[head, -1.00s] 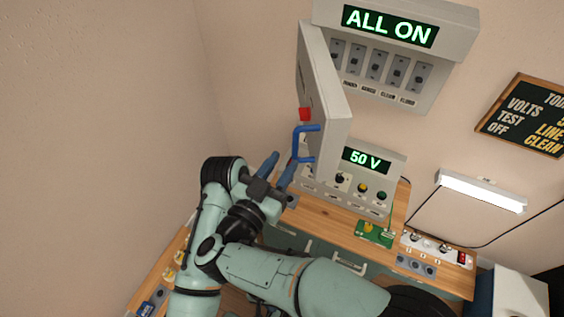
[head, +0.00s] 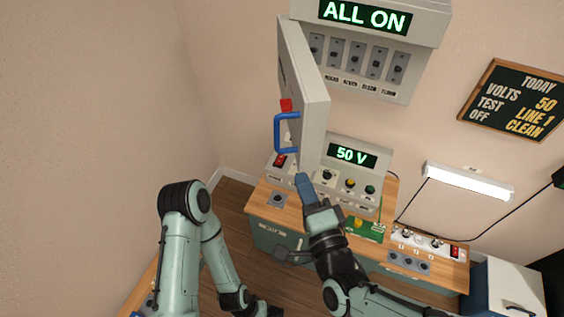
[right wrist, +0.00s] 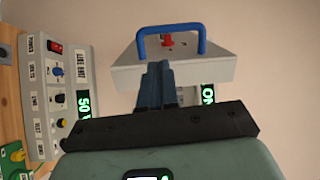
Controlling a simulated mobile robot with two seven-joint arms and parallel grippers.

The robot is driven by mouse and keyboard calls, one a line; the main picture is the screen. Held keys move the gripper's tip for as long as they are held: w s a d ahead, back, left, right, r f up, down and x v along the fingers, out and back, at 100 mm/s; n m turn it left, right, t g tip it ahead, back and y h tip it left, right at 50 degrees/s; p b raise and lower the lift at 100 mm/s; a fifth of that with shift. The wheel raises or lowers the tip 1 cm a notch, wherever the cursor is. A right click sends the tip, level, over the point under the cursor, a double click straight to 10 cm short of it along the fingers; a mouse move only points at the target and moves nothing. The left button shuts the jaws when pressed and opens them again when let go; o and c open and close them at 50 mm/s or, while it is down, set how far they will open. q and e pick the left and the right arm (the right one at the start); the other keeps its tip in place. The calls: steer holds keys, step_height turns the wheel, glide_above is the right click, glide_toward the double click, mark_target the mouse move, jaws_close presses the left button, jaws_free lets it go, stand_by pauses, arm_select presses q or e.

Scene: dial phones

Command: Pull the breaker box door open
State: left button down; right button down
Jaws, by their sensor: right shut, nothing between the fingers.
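The breaker box (head: 385,78) hangs on the wall at the top of the head view. Its grey door (head: 309,92) stands wide open, swung out on the left side. The door carries a blue handle (head: 279,134) and a red piece (head: 286,105). My right gripper (head: 302,178) is shut and empty below the door's lower edge, apart from the handle. In the right wrist view, the gripper's blue fingers (right wrist: 157,75) appear in front of the door (right wrist: 128,76), with the handle (right wrist: 171,28) beyond them. My left arm is at the left; its gripper is out of view.
A 50 V panel (head: 352,180) with knobs stands on the wooden bench (head: 278,212) below the box. A green board (head: 366,229) and a socket strip (head: 418,241) lie to its right. A lit lamp (head: 468,182) and chalkboard (head: 515,100) are on the right wall.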

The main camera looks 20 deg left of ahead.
arm_select(q)
steer(key=shift+s+r+p, duration=0.25)
steer(key=shift+p, duration=0.2)
arm_select(e)
steer(key=f+x, duration=0.1)
steer(key=x, duration=0.8)
steer(key=shift+f+m+g, duration=0.2)
steer(key=shift+m+g, duration=0.1)
steer(key=shift+m, duration=0.1)
steer(key=shift+s+a, duration=0.1)
steer(key=shift+a, duration=0.05)
